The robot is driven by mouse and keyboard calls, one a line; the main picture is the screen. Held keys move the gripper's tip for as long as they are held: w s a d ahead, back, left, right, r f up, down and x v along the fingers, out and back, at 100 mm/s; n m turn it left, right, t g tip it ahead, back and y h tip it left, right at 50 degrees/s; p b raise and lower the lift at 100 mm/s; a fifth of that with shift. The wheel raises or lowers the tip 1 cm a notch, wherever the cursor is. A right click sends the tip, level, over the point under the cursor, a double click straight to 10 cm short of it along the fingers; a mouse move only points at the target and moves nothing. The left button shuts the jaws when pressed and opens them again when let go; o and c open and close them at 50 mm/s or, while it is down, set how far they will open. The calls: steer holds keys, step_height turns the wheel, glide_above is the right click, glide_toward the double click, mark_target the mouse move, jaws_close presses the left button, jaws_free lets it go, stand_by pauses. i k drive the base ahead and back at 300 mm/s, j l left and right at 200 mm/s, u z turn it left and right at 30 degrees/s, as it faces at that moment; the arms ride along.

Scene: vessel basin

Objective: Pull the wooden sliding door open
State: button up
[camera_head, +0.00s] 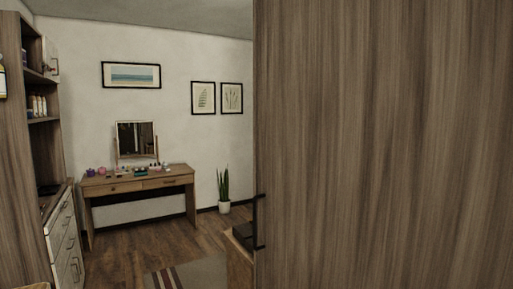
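The wooden sliding door (385,140) is a tall brown-grey panel with vertical grain. It fills the right half of the head view, close to me. A dark bar handle (256,222) stands at its left edge, low in the view. To the left of the door edge I see into a room. My gripper does not show in this view, so its place relative to the handle cannot be told.
A wooden shelf unit (18,160) with white drawers stands at the left. A wooden dressing table (138,184) with a mirror (136,138) is at the back wall, beside a potted plant (224,190). Bare wood floor and a striped rug (190,276) lie between.

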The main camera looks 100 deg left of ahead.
mark_target(385, 127)
steer(key=u, duration=2.65)
